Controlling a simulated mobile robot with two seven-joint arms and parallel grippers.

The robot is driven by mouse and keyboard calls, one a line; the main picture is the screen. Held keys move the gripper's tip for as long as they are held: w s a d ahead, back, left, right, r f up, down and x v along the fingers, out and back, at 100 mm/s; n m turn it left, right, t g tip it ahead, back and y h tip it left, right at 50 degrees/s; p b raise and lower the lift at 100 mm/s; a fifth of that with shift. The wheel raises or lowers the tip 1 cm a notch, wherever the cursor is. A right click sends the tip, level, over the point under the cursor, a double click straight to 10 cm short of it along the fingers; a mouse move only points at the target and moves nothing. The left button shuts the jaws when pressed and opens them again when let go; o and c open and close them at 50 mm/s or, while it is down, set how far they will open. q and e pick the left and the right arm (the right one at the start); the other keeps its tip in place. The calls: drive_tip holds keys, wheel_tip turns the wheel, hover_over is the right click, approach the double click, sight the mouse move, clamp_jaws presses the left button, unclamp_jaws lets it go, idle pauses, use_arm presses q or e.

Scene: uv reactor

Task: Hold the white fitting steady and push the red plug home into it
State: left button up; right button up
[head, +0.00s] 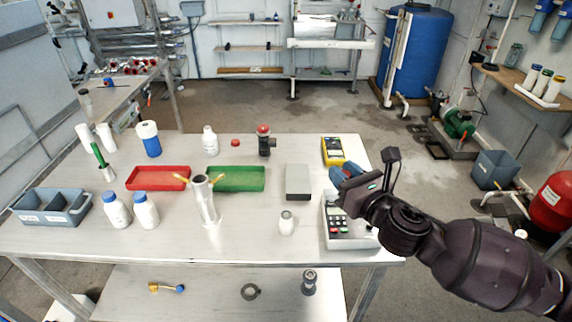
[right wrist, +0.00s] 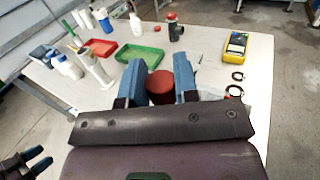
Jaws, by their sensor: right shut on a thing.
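My right gripper (head: 352,174) is over the right part of the table. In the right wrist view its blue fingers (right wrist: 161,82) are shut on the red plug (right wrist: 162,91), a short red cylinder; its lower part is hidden. The white fitting (head: 286,222), small and with a dark top opening, stands upright near the table's front edge, to the left of and apart from my right gripper. Dark, blue-tipped fingers of my left gripper (right wrist: 38,162) show at the lower left of the right wrist view, with a gap between them.
A grey block (head: 298,182), a grey keypad device (head: 345,238) and a yellow meter (head: 334,150) are close by. A white upright tube (head: 206,205) with yellow handles, red tray (head: 150,184) and green tray (head: 238,186) stand left. Table around the white fitting is clear.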

use_arm(q)
drive_tip(key=f+b, duration=0.1)
drive_tip(key=f, duration=0.1)
drive_tip(key=n+t+h+b, duration=0.3)
drive_tip(key=n+h, duration=0.7)
drive_tip(key=n, duration=2)
approach(283, 220)
drive_tip(key=shift+w+f, duration=0.1)
drive_tip(key=shift+f, duration=0.2)
drive_tip(key=x, duration=1.2)
drive_tip(key=shift+r, duration=0.25)
use_arm(e)
drive_tip(key=w+a+f+n+g+y, duration=0.1)
drive_tip(key=w+a+n+g+y, duration=0.4)
drive_tip(key=a+n+g+y, duration=0.4)
drive_tip(key=a+n+g, duration=0.2)
drive_tip(key=a+g, duration=0.1)
drive_tip(key=g, duration=0.2)
drive_tip(key=shift+w+f+n+g+y, duration=0.15)
drive_tip(key=shift+n+g+y, duration=0.15)
